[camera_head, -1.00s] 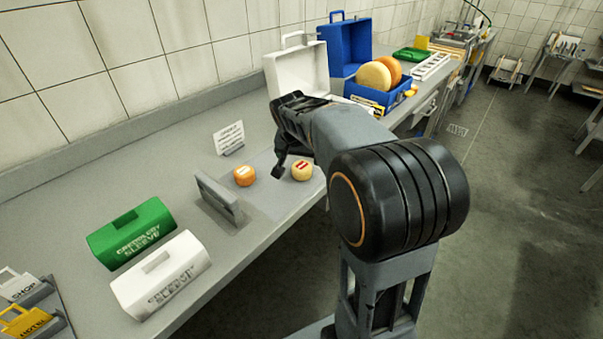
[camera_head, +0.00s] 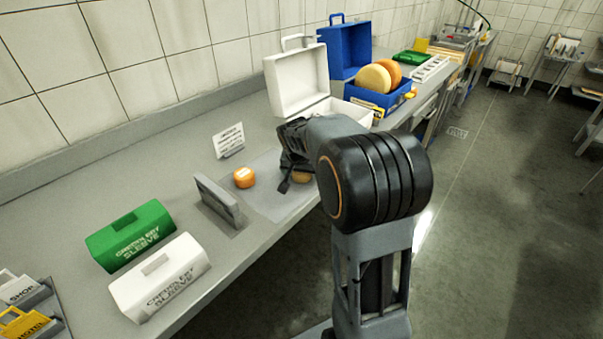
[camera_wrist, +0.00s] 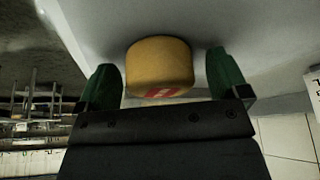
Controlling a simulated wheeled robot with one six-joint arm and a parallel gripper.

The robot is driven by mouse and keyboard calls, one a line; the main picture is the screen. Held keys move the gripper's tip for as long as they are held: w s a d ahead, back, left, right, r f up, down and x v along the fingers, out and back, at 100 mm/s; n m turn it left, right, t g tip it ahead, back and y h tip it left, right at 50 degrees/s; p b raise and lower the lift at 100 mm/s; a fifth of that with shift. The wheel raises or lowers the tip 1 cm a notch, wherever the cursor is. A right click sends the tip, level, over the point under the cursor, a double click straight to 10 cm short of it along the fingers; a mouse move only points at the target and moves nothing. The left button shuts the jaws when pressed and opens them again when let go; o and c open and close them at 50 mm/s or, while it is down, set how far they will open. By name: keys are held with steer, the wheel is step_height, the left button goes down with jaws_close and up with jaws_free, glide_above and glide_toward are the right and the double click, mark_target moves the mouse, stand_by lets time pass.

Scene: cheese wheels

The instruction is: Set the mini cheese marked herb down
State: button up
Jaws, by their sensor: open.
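A yellow mini cheese with a red-and-white label sits between the two green fingers of my gripper (camera_wrist: 160,60) in the wrist view, where the cheese (camera_wrist: 160,62) has a gap on both sides. My gripper is open. In the head view my gripper (camera_head: 291,176) hides most of this cheese (camera_head: 302,178), which rests on the light grey mat (camera_head: 272,204). An orange mini cheese (camera_head: 244,177) with a pale label stands apart to the left. I cannot read either label, so I cannot tell which is herb.
A grey upright block (camera_head: 218,203) and a small printed sign (camera_head: 229,141) stand near the orange cheese. Green (camera_head: 131,235) and white (camera_head: 158,277) sleeves lie at left. An open white case (camera_head: 299,82) and a blue case (camera_head: 346,46) with large cheese wheels stand behind.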

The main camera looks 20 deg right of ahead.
steer(key=shift+c, duration=0.3)
steer(key=c, duration=1.1)
steer(key=shift+o, duration=0.2)
steer(key=shift+r, duration=0.15)
